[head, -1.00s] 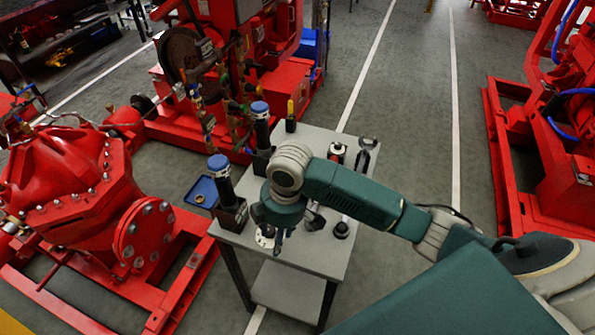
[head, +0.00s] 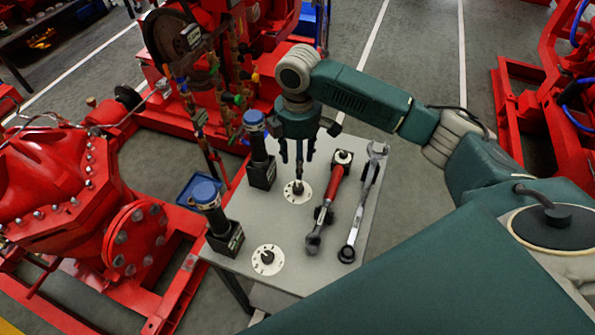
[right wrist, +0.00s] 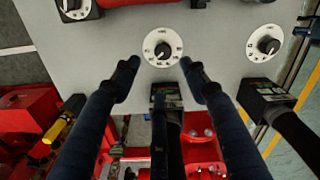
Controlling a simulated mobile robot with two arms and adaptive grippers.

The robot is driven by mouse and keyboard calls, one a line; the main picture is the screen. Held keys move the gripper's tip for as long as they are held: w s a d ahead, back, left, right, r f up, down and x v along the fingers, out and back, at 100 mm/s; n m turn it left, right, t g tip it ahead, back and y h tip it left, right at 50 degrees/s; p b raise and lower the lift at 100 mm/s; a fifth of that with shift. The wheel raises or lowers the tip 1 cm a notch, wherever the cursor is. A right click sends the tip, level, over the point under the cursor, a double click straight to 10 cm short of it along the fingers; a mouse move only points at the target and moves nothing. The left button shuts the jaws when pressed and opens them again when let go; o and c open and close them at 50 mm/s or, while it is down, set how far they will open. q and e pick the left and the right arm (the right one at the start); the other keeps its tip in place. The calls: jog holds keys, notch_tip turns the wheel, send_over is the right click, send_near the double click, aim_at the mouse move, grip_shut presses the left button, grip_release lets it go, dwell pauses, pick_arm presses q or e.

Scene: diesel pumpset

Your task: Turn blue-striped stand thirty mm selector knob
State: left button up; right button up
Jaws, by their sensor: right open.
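My right gripper (head: 297,158) points down over the table, its fingers open and empty. In the right wrist view its fingertips (right wrist: 160,63) are spread either side of a white dial with a black knob (right wrist: 162,47), which shows under the gripper in the head view (head: 298,191). I cannot tell whether they touch it. Beside this dial is a black stand (head: 262,172) holding a dark blue-capped cylinder. A second knob dial (head: 267,260) lies beside a nearer, similar stand (head: 228,240). A third dial (right wrist: 75,8) is partly visible. No blue stripe is clear on either stand. My left gripper is out of view.
A red-handled tool (head: 332,192) and a long wrench (head: 362,205) lie on the right of the grey table (head: 300,265). A blue tray (head: 188,188) is beyond the left edge. Red pump machinery (head: 80,200) stands on the left.

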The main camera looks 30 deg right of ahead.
aim_at(298, 187)
jog(key=f, duration=0.4)
jog(key=s+f+p, duration=0.1)
jog(key=f, duration=0.2)
jog(key=shift+a, duration=0.2)
notch_tip(298, 187, down, 2)
jog(key=shift+w+f, duration=0.15)
jog(key=shift+f, duration=0.45)
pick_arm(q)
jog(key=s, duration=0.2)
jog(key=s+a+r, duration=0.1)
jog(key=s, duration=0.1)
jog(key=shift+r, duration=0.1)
pick_arm(e)
grip_shut()
